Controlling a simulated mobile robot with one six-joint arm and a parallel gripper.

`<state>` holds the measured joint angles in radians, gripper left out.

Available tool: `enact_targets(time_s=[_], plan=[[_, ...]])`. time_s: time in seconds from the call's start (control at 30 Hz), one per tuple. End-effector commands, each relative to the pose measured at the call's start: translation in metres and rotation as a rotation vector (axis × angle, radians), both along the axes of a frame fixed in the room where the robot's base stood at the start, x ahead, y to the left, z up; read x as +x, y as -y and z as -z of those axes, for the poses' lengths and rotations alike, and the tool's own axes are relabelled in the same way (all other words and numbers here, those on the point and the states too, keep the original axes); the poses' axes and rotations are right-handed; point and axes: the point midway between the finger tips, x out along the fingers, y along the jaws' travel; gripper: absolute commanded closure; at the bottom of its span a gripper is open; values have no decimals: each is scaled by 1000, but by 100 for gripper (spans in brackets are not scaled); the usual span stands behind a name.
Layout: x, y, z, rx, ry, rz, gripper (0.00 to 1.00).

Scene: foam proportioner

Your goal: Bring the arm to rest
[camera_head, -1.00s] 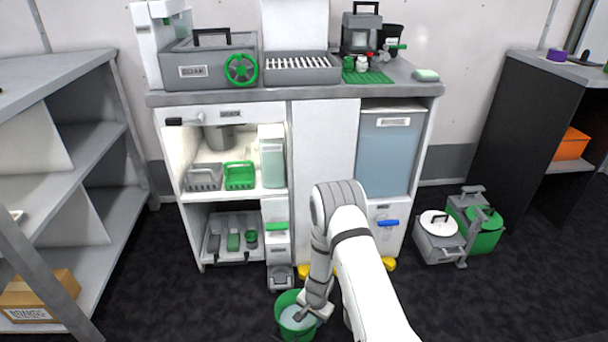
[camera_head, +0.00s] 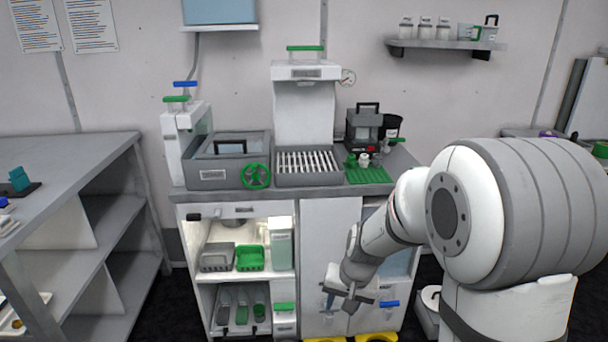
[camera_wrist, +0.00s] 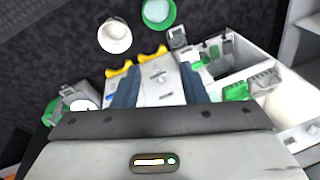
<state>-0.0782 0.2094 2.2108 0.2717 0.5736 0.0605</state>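My gripper (camera_head: 338,303) hangs in front of the white cabinet (camera_head: 326,225) in the head view, near its lower doors. In the wrist view my gripper (camera_wrist: 160,90) shows two dark blue fingers spread apart with nothing held between them. My white and grey arm crosses the right side of the head view, bent at the elbow. It hides the cabinet's right part, including most of the blue-grey tank.
The counter (camera_head: 290,192) carries a grey basin (camera_head: 228,160) and a slatted tray (camera_head: 308,165). A grey shelf unit (camera_head: 75,160) stands at left. On the floor, the wrist view shows a green bucket (camera_wrist: 174,17), a white round object (camera_wrist: 114,37) and yellow feet (camera_wrist: 118,71).

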Motion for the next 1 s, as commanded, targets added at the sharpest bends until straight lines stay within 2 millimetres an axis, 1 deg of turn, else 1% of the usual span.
enact_targets(time_s=[0.03, 0.07, 0.1, 0.17, 0.2, 0.27, 0.3, 0.4, 0.43, 0.53, 0.6, 0.7, 0.8, 1.0], plan=[[-13, 5, -43, -10, 17, -18, 61], [-21, 9, -58, -17, 22, -31, 61], [-32, 13, -78, -27, 28, -46, 61], [-50, 19, -106, -43, 38, -66, 61], [-61, 24, -124, -54, 44, -80, 61], [-79, 30, -150, -74, 54, -101, 61], [-92, 34, -166, -87, 59, -113, 61], [-122, 45, -200, -122, 71, -140, 61], [-130, 47, -209, -132, 74, -146, 61], [-153, 55, -231, -162, 81, -164, 61], [-165, 59, -240, -178, 84, -172, 61], [-176, 63, -246, -193, 84, -179, 61], [-179, 64, -247, -197, 84, -182, 61], [-179, 64, -247, -197, 84, -182, 61]])
